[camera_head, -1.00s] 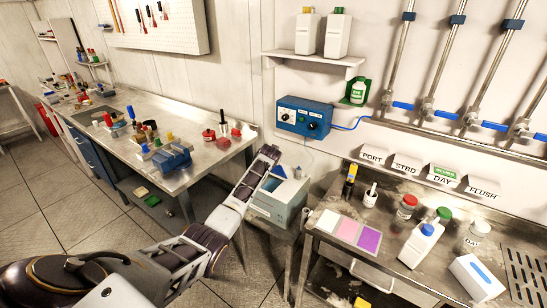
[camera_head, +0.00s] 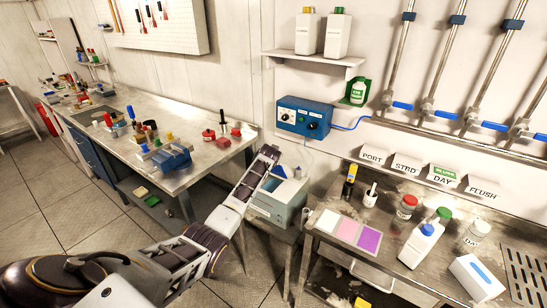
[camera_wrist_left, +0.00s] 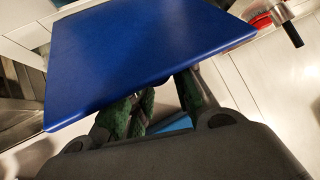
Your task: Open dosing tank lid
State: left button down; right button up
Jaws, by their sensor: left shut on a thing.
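The dosing tank (camera_head: 273,208) is a pale box on a small stand between the two benches. A bit of its blue lid (camera_head: 279,172) shows at its top, partly hidden by my left arm. In the left wrist view the lid (camera_wrist_left: 140,52) is a broad flat blue panel that fills the upper middle. My left gripper (camera_wrist_left: 152,100) has its green-padded fingers at the near underside of the lid and is shut on it. In the head view the gripper (camera_head: 268,172) is small and hard to make out. My right gripper is out of view.
A blue control box (camera_head: 303,118) with a cable is on the wall above the tank. To the right, a worn bench (camera_head: 335,262) carries bottles, jars and coloured cards. To the left, a workbench (camera_head: 215,158) holds a blue vise (camera_head: 172,159) and tools.

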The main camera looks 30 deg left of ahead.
pick_arm(q)
jog(key=shift+s+d+f, duration=0.15)
jog(key=shift+d+f, duration=0.3)
jog(key=shift+f, duration=0.3)
jog(key=c, duration=1.5)
grip_release()
jog(key=shift+o, duration=1.3)
jog(key=shift+w, duration=0.35)
jog(key=shift+a+r, duration=0.2)
jog(key=shift+r, duration=0.05)
jog(key=shift+r, duration=0.1)
jog(key=shift+r, duration=0.1)
jog(key=v, duration=1.1)
jog(key=shift+s+r, duration=0.15)
jog(key=shift+s, duration=0.2)
